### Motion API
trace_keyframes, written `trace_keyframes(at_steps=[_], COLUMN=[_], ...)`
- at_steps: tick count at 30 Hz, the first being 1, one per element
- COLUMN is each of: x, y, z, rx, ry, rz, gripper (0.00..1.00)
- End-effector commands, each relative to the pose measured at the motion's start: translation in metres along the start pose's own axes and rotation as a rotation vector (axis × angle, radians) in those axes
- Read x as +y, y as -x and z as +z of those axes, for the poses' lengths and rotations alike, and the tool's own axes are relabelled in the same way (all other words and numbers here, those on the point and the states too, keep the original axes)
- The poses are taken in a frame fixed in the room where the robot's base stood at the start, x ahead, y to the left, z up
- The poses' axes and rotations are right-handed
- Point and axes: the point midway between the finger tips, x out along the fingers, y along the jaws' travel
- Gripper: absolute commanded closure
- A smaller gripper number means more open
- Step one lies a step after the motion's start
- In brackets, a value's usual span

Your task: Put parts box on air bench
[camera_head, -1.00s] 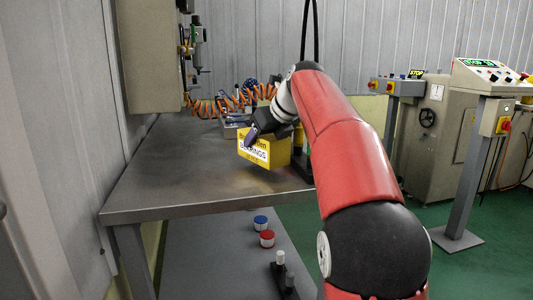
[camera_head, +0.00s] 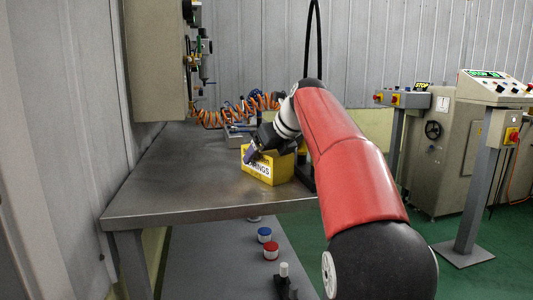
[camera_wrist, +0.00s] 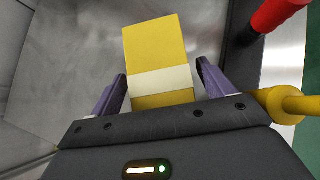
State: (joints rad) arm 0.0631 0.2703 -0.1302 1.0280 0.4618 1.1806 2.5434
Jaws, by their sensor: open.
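The parts box (camera_head: 268,172) is a yellow box with a white band and lettering ending in "INGS". It sits upright on the grey metal top of the air bench (camera_head: 185,185), near its right edge. My gripper (camera_head: 254,156) is at the box, with its purple-grey fingers open. In the wrist view the box (camera_wrist: 155,45) lies between the two fingers (camera_wrist: 160,82), with a narrow gap showing on each side. The box's underside is hidden, and my gripper covers part of its upper face.
A grey tray (camera_head: 236,135) and orange coiled hoses (camera_head: 215,117) lie behind the box. A dark post (camera_head: 305,168) stands close to its right. A lower shelf (camera_head: 205,260) holds a blue-lidded cup (camera_head: 264,235) and a red-lidded cup (camera_head: 271,253). The bench's left and front are clear.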

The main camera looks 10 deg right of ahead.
Motion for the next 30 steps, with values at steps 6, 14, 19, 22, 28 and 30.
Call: trace_keyframes(at_steps=[6, 14, 19, 22, 28, 30], x=[-0.001, -0.001, -0.001, -0.001, 0.0, 0.0], y=[0.022, 0.079, 0.107, 0.117, 0.122, 0.122], z=[0.003, 0.004, 0.003, 0.003, 0.002, 0.002], rx=[-0.002, -0.003, -0.002, 0.0, 0.0, 0.0], ry=[0.0, -0.001, -0.001, -0.001, -0.001, -0.001], rz=[-0.002, -0.003, -0.001, -0.001, 0.0, 0.0], gripper=[0.19, 0.19, 0.19, 0.19, 0.19, 0.19])
